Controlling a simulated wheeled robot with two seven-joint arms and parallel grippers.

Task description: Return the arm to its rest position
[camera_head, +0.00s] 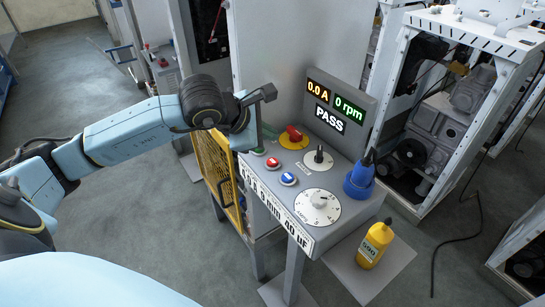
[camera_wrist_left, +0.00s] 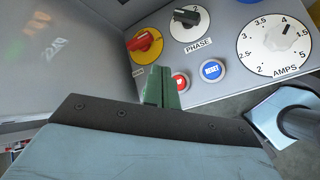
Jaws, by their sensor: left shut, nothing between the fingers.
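My left arm reaches in from the left in the head view, light blue with black joints. Its gripper (camera_head: 259,143) points down over the left end of the grey control panel (camera_head: 265,190), beside the buttons. In the left wrist view the greenish fingers (camera_wrist_left: 162,90) are together with nothing between them. They are close to the red button (camera_wrist_left: 180,82), and I cannot tell whether they touch the panel. The blue RESET button (camera_wrist_left: 211,71) is just right of it. The display (camera_head: 336,103) reads 0.0 A, 0 rpm and PASS. My right gripper is not in view.
The panel carries a red switch on a yellow base (camera_head: 293,138), a PHASE knob (camera_head: 318,157) and an AMPS dial (camera_head: 318,207). A blue object (camera_head: 359,182) stands at its right end. A yellow bottle (camera_head: 374,243) is on a lower plate. Open floor lies left.

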